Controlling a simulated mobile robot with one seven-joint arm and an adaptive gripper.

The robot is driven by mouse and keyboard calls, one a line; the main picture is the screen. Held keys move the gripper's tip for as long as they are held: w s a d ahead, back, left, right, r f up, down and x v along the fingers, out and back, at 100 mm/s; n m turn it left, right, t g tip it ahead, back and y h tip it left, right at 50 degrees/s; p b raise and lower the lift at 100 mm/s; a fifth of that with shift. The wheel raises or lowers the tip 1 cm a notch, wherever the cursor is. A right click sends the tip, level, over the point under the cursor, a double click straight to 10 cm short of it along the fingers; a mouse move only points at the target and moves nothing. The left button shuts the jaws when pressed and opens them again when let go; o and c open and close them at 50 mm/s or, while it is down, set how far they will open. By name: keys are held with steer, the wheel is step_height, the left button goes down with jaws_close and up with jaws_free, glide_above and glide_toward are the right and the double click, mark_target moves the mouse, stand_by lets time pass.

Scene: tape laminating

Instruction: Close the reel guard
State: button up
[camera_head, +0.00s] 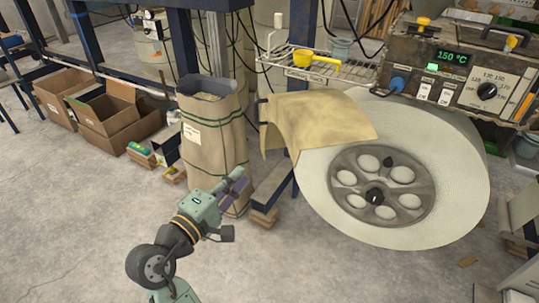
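The reel guard (318,121) is a curved tan cover over the upper left of a large white tape reel (317,194). Its lower right edge ends near the reel's top, and the rest of the reel's face is exposed. The reel has a dark grey hub (381,213) with several round holes and a black centre knob. My gripper (240,187) is at the end of my green and black arm, left of the reel and below the guard, in front of a paper sack. It is apart from the guard. Its fingers are small and it is unclear whether they are parted.
A tall brown paper sack (205,140) stands behind my gripper. A control box (455,75) reading 150 °C sits above the reel at right. A wire shelf (310,66) holds a yellow ladle-like tool (316,59). Cardboard boxes (108,120) lie at left. The front left floor is clear.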

mark_target(289, 142)
steer(key=shift+w+d, duration=0.15)
steer(key=shift+d, duration=0.25)
steer(key=shift+c, duration=0.6)
steer(key=p+x, duration=0.2)
steer(key=x, duration=0.7)
steer(key=shift+w+d+r, duration=0.1)
steer(key=shift+w+d, duration=0.1)
steer(key=shift+w, duration=0.1)
jaws_close()
steer(key=shift+w+d+p, duration=0.1)
steer(key=shift+d+p, duration=0.1)
steer(key=shift+d, duration=0.7)
steer(key=shift+w+d+p, duration=0.15)
steer(key=shift+d+p, duration=0.05)
steer(key=shift+d, duration=0.7)
